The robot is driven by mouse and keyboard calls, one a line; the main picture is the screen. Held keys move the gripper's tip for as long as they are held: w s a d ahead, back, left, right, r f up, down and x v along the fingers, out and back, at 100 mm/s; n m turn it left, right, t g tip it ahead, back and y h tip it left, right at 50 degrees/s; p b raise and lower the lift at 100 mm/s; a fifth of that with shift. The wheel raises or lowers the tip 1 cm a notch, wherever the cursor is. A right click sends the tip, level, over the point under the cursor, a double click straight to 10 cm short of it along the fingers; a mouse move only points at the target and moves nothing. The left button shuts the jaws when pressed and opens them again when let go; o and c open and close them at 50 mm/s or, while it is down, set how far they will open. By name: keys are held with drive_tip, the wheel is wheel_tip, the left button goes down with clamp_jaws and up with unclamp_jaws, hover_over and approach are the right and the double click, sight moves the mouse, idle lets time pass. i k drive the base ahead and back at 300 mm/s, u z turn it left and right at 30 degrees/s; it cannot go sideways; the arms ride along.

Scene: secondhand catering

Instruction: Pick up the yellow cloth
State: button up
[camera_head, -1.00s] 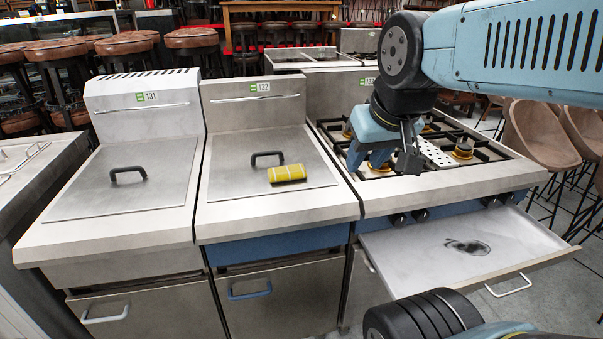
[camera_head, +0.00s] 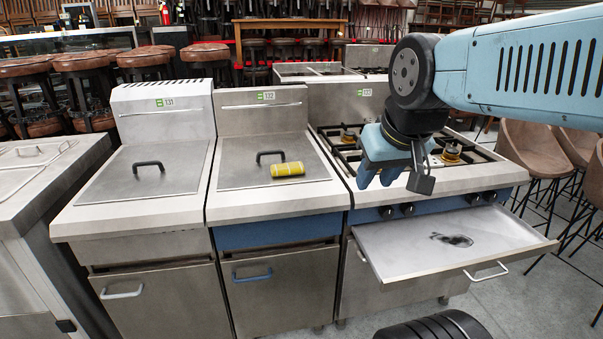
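The yellow cloth (camera_head: 287,169) looks like a small roll with darker markings. It lies on the flat metal lid (camera_head: 240,175) of the middle unit, just right of and in front of the lid's black handle (camera_head: 270,155). My gripper (camera_head: 378,180) hangs from the arm at the right, pointing down. In the picture it overlaps the left front part of the stove and is to the right of the cloth, apart from it. It holds nothing that I can see. Its fingertips are small and seen at an angle, so their opening is unclear.
A lidded unit (camera_head: 160,205) stands left of the middle one. The stove (camera_head: 470,178) at right has burners and grates on top. A metal drawer or tray (camera_head: 490,240) sticks out below its front. Brown stools (camera_head: 535,150) stand at far right. Grey floor shows in front.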

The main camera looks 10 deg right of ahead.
sight(291, 168)
drive_tip(key=k, duration=0.35)
drive_tip(key=u, duration=0.15)
drive_tip(key=i, duration=1)
drive_tip(key=z, duration=0.1)
